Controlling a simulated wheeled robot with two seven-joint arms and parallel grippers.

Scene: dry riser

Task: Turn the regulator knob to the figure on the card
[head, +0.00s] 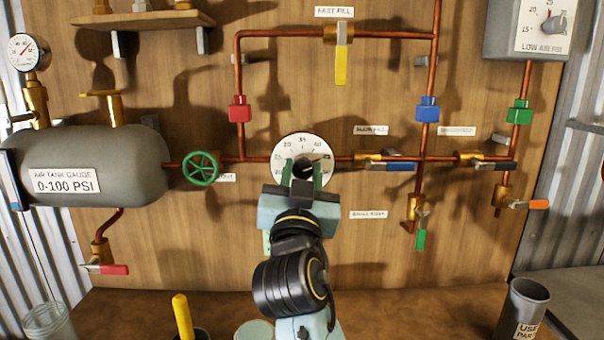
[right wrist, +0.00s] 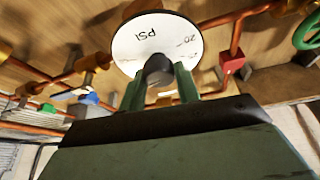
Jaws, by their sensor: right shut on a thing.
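The regulator knob (head: 303,166) is dark and sits at the middle of a round white dial (head: 304,143) on the wooden board. The dial's figures are small; 35 seems to be at the top, and the knob's pointer cannot be read. My right gripper (head: 302,175) has its green fingers on both sides of the knob, shut on it. In the right wrist view the dark knob (right wrist: 158,70) is between the fingers, with "PSI" and "20" on the dial (right wrist: 155,35) behind. I cannot make out which label is the task's card. My left gripper is not in view.
A green handwheel (head: 201,168) is close left of the dial. Copper pipes with coloured valves run above and right. A grey tank (head: 90,150) labelled 0-100 PSI is at left. A grey box (head: 500,40) with a low-air dial is top right. Cups stand along the bottom.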

